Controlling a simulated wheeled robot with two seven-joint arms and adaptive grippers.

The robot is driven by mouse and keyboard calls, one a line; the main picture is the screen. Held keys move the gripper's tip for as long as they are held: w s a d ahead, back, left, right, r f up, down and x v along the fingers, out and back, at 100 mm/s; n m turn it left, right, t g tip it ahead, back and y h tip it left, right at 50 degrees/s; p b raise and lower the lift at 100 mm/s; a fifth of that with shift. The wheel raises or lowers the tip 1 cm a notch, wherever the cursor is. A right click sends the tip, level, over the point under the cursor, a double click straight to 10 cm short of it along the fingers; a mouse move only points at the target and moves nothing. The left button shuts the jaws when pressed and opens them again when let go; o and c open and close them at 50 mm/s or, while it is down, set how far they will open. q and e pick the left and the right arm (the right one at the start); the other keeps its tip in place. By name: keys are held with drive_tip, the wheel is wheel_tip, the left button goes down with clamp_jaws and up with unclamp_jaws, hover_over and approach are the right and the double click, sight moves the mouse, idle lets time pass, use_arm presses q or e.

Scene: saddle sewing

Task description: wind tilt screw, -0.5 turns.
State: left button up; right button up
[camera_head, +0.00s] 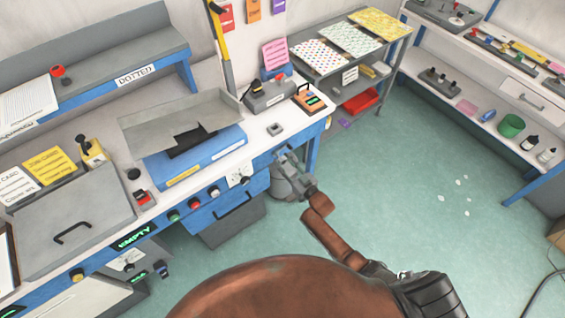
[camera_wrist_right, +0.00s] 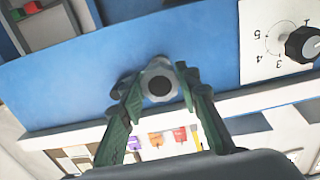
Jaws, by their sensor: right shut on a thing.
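The tilt screw (camera_wrist_right: 160,82), which I take to be the round grey knob with a dark centre, sits on the blue front rail of the bench in the right wrist view. My right gripper (camera_wrist_right: 160,95) has its two green fingers on either side of this knob, shut on it. In the head view my right gripper (camera_head: 284,158) is at the right end of the bench front, and it hides the knob there. Any mark showing the knob's turn is too small to tell. My left gripper is not in view.
A white dial plate (camera_wrist_right: 262,55) with numbers and a black knob (camera_wrist_right: 302,45) is beside the screw. The green floor (camera_head: 400,170) to the right is mostly clear.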

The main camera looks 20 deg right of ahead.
drive_tip(key=shift+s+f+m, duration=0.25)
drive_tip(key=shift+f+m, duration=0.2)
drive_tip(key=shift+m, duration=0.15)
drive_tip(key=o, duration=1.1)
drive_tip(key=shift+r, duration=0.2)
drive_tip(key=shift+o, duration=0.5)
drive_tip(key=shift+w, duration=0.1)
drive_tip(key=shift+r, duration=0.1)
drive_tip(key=v, duration=1.2)
